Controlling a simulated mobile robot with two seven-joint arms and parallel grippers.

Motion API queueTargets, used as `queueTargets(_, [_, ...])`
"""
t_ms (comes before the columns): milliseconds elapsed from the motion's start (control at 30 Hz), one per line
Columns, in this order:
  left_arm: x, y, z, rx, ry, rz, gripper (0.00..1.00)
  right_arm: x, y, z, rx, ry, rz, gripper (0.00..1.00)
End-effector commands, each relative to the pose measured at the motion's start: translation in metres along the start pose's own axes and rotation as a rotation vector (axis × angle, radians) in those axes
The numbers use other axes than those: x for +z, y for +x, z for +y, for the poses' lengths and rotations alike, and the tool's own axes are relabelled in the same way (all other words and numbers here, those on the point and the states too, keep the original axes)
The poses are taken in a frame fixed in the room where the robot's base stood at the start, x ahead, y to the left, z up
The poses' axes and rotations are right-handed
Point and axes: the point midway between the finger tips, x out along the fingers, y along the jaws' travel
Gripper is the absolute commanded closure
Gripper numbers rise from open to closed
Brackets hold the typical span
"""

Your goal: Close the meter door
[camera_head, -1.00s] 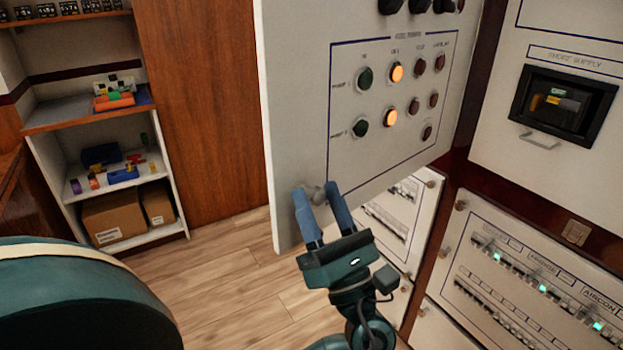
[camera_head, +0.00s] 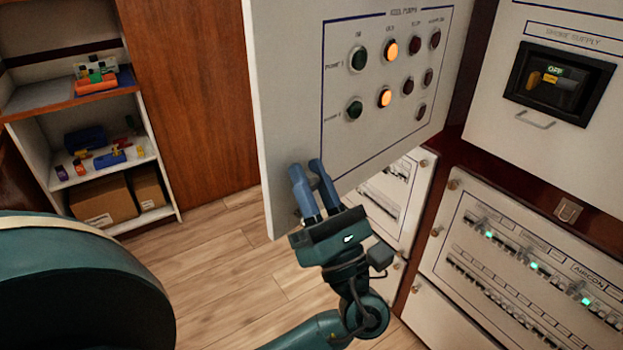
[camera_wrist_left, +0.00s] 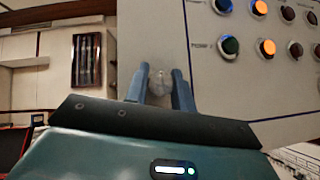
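A grey door panel (camera_head: 285,110) stands swung open in the middle of the head view, with green, lit orange and dark red buttons on its face. It also fills the right of the left wrist view (camera_wrist_left: 215,85). A small round knob (camera_wrist_left: 160,83) sits near its lower free corner. My left gripper (camera_head: 306,168) has its two blue fingers on either side of this knob, close against it, and looks shut on it. In the head view the fingers mostly hide the knob. My right gripper is not in view.
A fixed panel with a dark window and handle (camera_head: 535,120) is at the right. Below it is a breaker panel (camera_head: 500,265) with green lights. Shelves (camera_head: 95,165) with boxes stand at the back left. Wooden floor (camera_head: 225,260) lies open below the door.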

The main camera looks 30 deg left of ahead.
Motion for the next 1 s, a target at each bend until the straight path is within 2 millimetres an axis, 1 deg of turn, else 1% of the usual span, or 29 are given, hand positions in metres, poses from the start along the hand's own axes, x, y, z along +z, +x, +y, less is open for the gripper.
queueTargets(33, [0.000, 0.000, 0.000, 0.001, 0.000, 0.000, 0.82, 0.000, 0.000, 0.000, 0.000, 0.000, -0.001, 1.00])
queueTargets(200, [0.000, 0.000, 0.000, 0.001, 0.000, 0.000, 0.96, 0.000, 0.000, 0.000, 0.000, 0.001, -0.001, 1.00])
queueTargets(267, [0.000, 0.000, 0.000, 0.001, 0.000, 0.000, 1.00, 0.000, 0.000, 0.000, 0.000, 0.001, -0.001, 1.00])
queueTargets(533, [-0.001, 0.001, 0.000, 0.001, 0.000, 0.000, 1.00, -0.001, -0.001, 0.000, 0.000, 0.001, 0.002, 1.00])
queueTargets(667, [-0.006, 0.006, 0.001, -0.008, -0.008, -0.004, 1.00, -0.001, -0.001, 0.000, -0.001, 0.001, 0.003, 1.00])
queueTargets(767, [-0.016, 0.015, 0.002, -0.025, -0.025, -0.011, 1.00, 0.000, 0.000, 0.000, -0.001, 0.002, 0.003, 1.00])
queueTargets(867, [-0.033, 0.032, 0.002, -0.056, -0.056, -0.023, 1.00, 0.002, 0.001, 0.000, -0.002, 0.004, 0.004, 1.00])
queueTargets(967, [-0.056, 0.054, 0.001, -0.097, -0.097, -0.039, 1.00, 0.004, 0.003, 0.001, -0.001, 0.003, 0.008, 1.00])
queueTargets(1000, [-0.066, 0.065, -0.001, -0.116, -0.117, -0.047, 1.00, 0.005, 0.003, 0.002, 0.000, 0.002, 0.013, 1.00])
